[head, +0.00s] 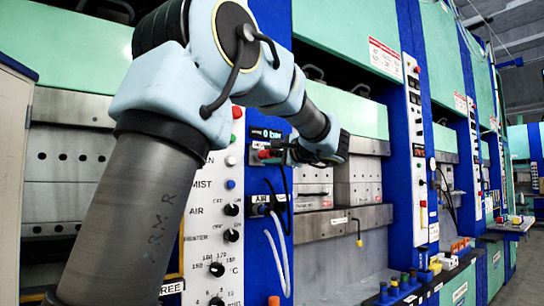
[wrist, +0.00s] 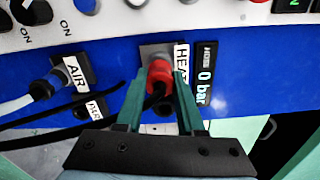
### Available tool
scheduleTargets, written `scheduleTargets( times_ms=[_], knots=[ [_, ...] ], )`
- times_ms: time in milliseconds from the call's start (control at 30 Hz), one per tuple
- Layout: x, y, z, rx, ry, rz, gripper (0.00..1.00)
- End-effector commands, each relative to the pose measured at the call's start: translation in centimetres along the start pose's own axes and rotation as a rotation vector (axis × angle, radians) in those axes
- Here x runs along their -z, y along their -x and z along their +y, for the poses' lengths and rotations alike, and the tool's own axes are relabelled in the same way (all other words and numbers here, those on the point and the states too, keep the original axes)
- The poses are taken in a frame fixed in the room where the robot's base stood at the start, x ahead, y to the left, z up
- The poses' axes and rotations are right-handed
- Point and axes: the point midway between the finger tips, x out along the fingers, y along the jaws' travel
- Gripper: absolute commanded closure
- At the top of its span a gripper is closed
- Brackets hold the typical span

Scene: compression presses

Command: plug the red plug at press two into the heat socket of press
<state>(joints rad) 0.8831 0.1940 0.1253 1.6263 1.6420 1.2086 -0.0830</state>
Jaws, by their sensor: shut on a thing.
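The red plug (wrist: 160,73) is held between the two green fingers of my gripper (wrist: 161,82) in the wrist view. Its front end is at the grey plate of the heat socket (wrist: 149,49), beside the partly covered HEAT label (wrist: 181,62). The plug hides the socket opening, so I cannot tell how deep it sits. A black cable hangs from the plug between the fingers. In the head view the red plug (head: 265,154) shows at the press panel, with my gripper (head: 279,153) on it from the right.
A 0 bar display (wrist: 206,72) is just right of the heat socket. More presses (head: 451,165) stand further right.

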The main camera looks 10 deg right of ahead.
Motion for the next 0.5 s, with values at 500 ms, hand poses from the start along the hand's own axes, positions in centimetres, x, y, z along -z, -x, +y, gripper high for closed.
scheduleTargets(
  times_ms=[500],
  knots=[
    [0.0, -1.2, 0.0, 0.000, 0.001, -0.001, 0.62]
  ],
)
